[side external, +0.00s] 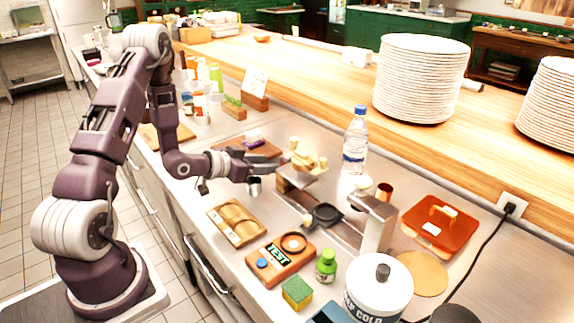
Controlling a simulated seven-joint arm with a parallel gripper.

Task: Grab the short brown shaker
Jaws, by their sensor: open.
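My gripper (281,164) is open over the counter, pointing right, with its fingers close to a pale scale-like stand (309,166) that carries small tan pieces. I see nothing clearly between the fingers. A small, short copper-brown cylinder (385,191), which may be the brown shaker, stands to the right of my gripper, beside a grey upright device (376,222). Its lower part is partly hidden by that device. A small grey metal cup (254,187) shows just below my gripper; I cannot tell whether it touches the gripper.
A water bottle (355,140) stands behind the stand. An orange tray (440,226) lies at the right. A wooden tray (237,222), an orange test box (281,259), a green bottle (326,266) and a white tub (378,292) crowd the front. Plates (420,80) stand on the ledge.

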